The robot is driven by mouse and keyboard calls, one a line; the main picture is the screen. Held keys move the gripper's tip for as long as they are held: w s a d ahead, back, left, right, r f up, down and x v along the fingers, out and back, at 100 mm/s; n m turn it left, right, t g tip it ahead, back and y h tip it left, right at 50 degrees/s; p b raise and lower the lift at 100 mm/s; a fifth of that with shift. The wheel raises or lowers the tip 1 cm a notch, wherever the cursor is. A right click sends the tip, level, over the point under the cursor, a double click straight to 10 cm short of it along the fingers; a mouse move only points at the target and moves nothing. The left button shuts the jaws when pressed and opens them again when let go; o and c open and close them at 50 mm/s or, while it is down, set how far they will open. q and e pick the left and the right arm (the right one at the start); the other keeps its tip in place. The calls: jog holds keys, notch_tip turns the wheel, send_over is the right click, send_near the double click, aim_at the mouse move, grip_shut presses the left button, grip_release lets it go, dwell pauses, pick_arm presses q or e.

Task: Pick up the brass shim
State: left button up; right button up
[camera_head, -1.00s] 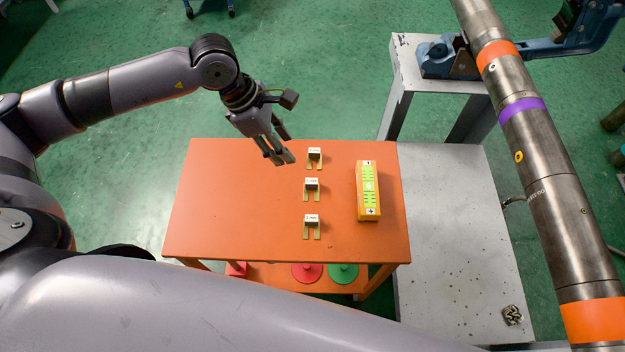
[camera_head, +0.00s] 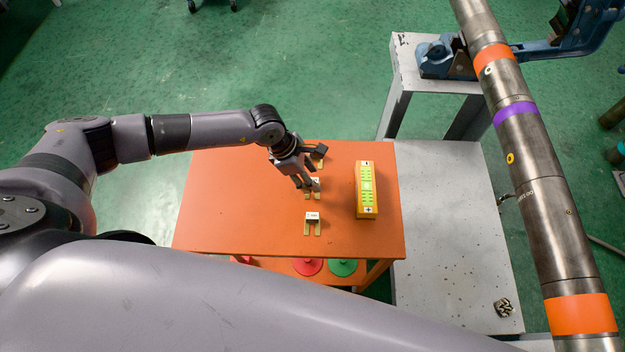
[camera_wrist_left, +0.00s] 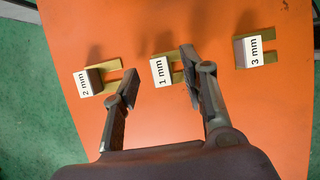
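Three brass shims, each a U-shaped plate with a labelled block, lie in a row on the orange table (camera_head: 235,205). The left wrist view shows the 2 mm shim (camera_wrist_left: 90,82) at left, the 1 mm shim (camera_wrist_left: 161,70) in the middle and the 3 mm shim (camera_wrist_left: 255,50) at right. My left gripper (camera_head: 306,187) is over the middle shim (camera_head: 315,182), partly covering it. In the wrist view its open fingers (camera_wrist_left: 160,66) appear on either side of the 1 mm block, with nothing held. I cannot tell the height gap. My right gripper is out of view.
A yellow-orange level (camera_head: 367,190) with green markings lies right of the shims. The near shim (camera_head: 312,219) has clear table around it. A grey metal bench (camera_head: 445,220) and a large steel pipe (camera_head: 530,150) stand to the right.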

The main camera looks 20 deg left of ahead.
pick_arm(q)
jog(key=shift+d+f, duration=0.25)
jog(key=shift+f, duration=0.35)
jog(key=shift+c, duration=0.4)
grip_shut()
